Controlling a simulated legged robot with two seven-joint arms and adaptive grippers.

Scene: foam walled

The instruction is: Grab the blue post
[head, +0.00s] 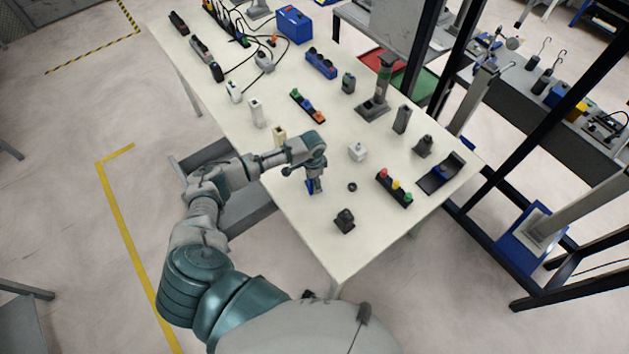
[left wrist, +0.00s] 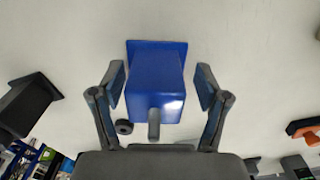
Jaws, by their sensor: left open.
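The blue post (left wrist: 155,75) stands on the white table, with a flat blue base and a short grey peg sticking out of it. In the left wrist view it lies between the two open fingers of my left gripper (left wrist: 160,85), with a gap on each side. In the head view my left gripper (head: 314,183) is over the table's near left part, and the blue post (head: 309,187) shows only in part beneath it. My right gripper is not in view.
The white table (head: 290,232) holds a small black ring (head: 352,187), a dark block (head: 344,220), a white block (head: 357,152) and a strip with red, yellow and green buttons (head: 395,189). Black frame posts stand at the right.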

